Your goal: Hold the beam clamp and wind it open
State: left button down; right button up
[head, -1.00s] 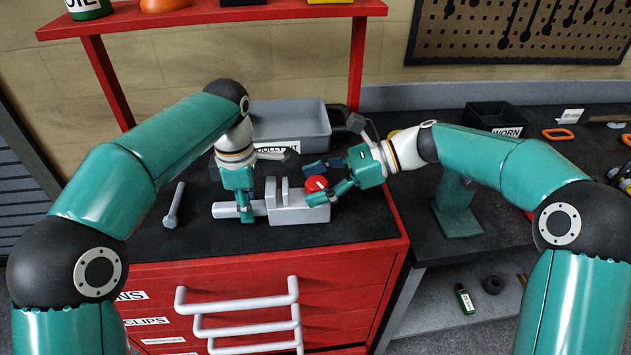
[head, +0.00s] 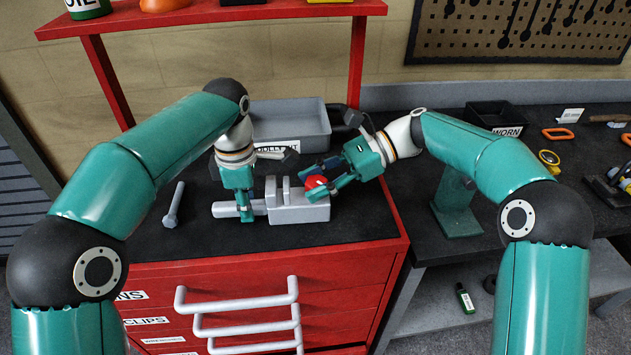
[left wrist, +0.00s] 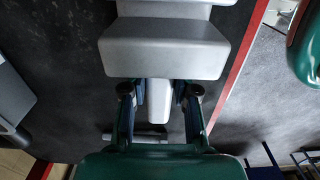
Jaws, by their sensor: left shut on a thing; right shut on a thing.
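The beam clamp (head: 301,211) is a light grey block with upright jaws, lying on the black top of the red cabinet. A grey bar sticks out of its left end, and a red knob (head: 315,183) is at its right end. My left gripper (head: 246,212) points down and is shut on the bar. In the left wrist view the bar (left wrist: 159,98) runs between the two fingers, with the clamp's block (left wrist: 165,48) beyond them. My right gripper (head: 316,184) reaches in from the right and is shut on the red knob, which its fingers partly cover.
A grey bolt (head: 172,206) lies left of the clamp. A grey tray (head: 292,125) stands behind it. The red cabinet's front edge (head: 270,252) is close in front. A dark bench (head: 410,200) with a green stand (head: 456,203) is at the right.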

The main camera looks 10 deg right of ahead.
jog(key=shift+a+r+n+g+h, duration=0.1)
jog(key=shift+n+g+h, duration=0.5)
jog(key=shift+n+g, duration=1.5)
jog(key=shift+g, duration=0.1)
jog(key=o, duration=1.2)
jog(key=shift+c, duration=0.2)
jog(key=shift+m+t, duration=0.4)
jog(key=shift+m, duration=0.1)
